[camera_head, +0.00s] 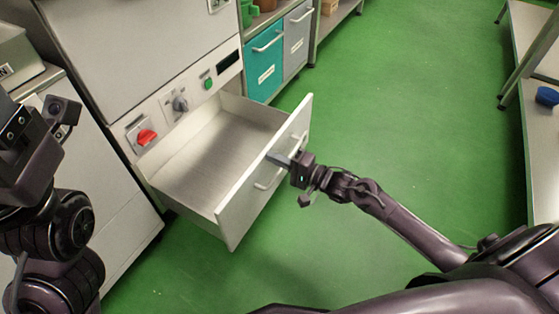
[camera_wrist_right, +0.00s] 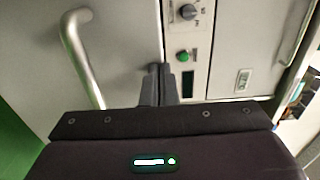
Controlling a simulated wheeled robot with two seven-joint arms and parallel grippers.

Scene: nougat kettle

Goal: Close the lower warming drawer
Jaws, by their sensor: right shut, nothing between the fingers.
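The lower warming drawer (camera_head: 235,205) is pulled out from the white oven unit in the head view, its empty interior showing. Its front panel carries a long bar handle (camera_head: 268,182), partly hidden behind my right gripper. My right gripper (camera_head: 279,159) is shut and empty, its fingertips at the outer face of the drawer front near the top edge. I cannot tell if they touch. In the right wrist view the shut fingers (camera_wrist_right: 161,84) are by the drawer front's edge, with the handle (camera_wrist_right: 85,55) to their left. My left arm is at the left edge; its fingers are not clear.
Above the drawer is a control panel with a red knob (camera_head: 146,137), a grey knob (camera_head: 180,104) and a green button (camera_head: 208,84). A teal cabinet (camera_head: 264,65) stands beyond. A shelf with a blue bowl (camera_head: 547,96) is at the right. The green floor between is clear.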

